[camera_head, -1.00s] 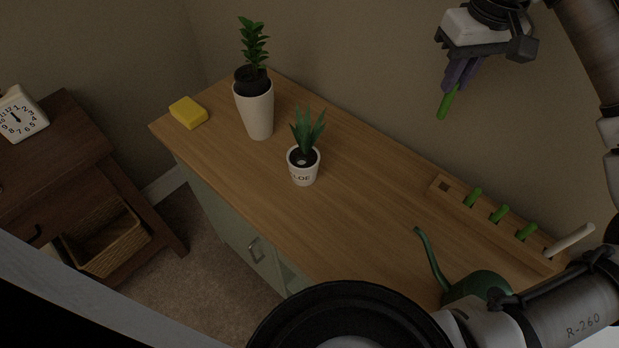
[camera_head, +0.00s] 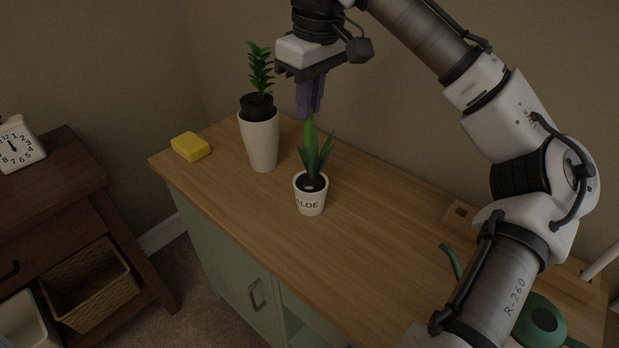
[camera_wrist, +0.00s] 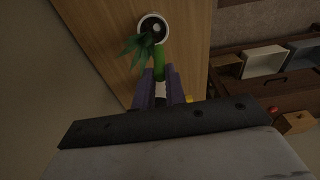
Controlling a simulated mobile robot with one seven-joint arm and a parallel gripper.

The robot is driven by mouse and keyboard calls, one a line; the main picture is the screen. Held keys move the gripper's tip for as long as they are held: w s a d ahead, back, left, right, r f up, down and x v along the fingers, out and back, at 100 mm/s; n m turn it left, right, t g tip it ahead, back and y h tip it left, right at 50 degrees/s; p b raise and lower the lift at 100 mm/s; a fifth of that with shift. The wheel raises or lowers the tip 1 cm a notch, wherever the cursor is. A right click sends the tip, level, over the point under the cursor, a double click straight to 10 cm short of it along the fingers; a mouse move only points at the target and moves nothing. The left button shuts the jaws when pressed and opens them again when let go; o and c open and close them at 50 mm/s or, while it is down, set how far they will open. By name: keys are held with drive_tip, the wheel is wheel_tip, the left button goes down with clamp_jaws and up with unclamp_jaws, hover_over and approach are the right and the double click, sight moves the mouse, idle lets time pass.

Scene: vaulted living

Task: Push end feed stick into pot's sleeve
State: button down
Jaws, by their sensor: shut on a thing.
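My gripper (camera_head: 310,108) is shut on a bright green feed stick (camera_head: 308,127) that points down from the purple fingers. In the head view the stick's lower part is behind or among the leaves of the aloe plant. The white aloe pot (camera_head: 310,203) stands upright on the wooden top, its lettering facing the camera. In the wrist view the stick (camera_wrist: 160,66) extends from the fingers (camera_wrist: 160,84) toward the pot (camera_wrist: 144,22), which has a pale round spot in its dark soil. Whether the stick's tip touches the pot cannot be told.
A tall white planter (camera_head: 262,143) with a leafy plant stands left of the aloe. A yellow sponge (camera_head: 190,147) lies near the left end of the wooden top (camera_head: 240,215). A wooden rack (camera_head: 461,212) and green watering can (camera_head: 541,325) are on the right, partly hidden by my arm.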

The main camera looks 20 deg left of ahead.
wheel_tip(320, 180, down, 14)
drive_tip(key=shift+r+b, duration=0.15)
drive_tip(key=shift+b, duration=0.15)
drive_tip(key=c, duration=1.5)
unclamp_jaws()
drive_tip(key=shift+o, duration=0.2)
wheel_tip(320, 180, up, 12)
drive_tip(key=d, duration=0.1)
drive_tip(key=shift+s+d, duration=0.2)
drive_tip(key=shift+s, duration=0.1)
